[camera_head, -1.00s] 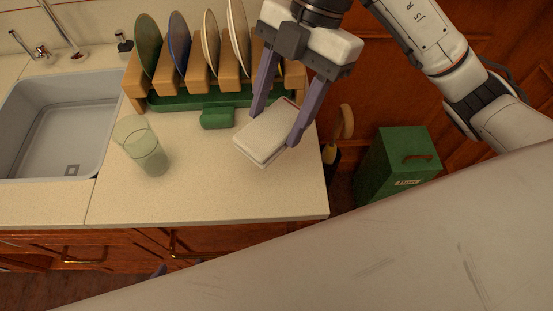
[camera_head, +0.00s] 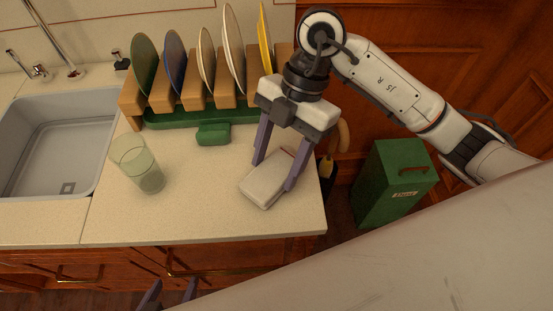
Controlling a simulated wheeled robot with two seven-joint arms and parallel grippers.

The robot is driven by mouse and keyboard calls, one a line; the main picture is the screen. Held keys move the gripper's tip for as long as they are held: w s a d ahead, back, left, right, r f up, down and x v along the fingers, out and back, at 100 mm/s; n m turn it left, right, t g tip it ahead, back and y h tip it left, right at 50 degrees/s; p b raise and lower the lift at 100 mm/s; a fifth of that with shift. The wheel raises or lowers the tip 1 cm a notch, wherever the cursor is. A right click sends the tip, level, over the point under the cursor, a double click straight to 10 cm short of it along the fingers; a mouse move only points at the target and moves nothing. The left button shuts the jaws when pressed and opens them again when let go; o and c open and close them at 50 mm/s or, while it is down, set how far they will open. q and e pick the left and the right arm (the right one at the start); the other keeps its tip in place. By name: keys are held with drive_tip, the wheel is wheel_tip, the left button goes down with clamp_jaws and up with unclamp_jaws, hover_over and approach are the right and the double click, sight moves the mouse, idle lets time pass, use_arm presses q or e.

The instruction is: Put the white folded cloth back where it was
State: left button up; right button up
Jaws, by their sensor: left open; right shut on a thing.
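The white folded cloth (camera_head: 264,184) is a flat, pale block near the right end of the cream counter (camera_head: 200,215). My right gripper (camera_head: 273,177) reaches down from above and is shut on it, with one purple finger on each side. The cloth is slightly tilted in the picture; I cannot tell whether it touches the counter or hangs just above it. My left gripper (camera_head: 170,292) shows only as two purple fingertips at the bottom edge, apart and empty, in front of the drawers. The rest of it is hidden.
A wooden rack (camera_head: 190,98) with several plates stands behind. A small green block (camera_head: 213,134) lies before it. A clear glass (camera_head: 140,165) stands left, near the sink (camera_head: 55,145). A green bin (camera_head: 395,185) is on the floor right. Mid-counter is clear.

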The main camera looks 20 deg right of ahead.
drive_tip(key=shift+f, duration=0.15)
drive_tip(key=o, duration=0.9)
drive_tip(key=v, duration=1.2)
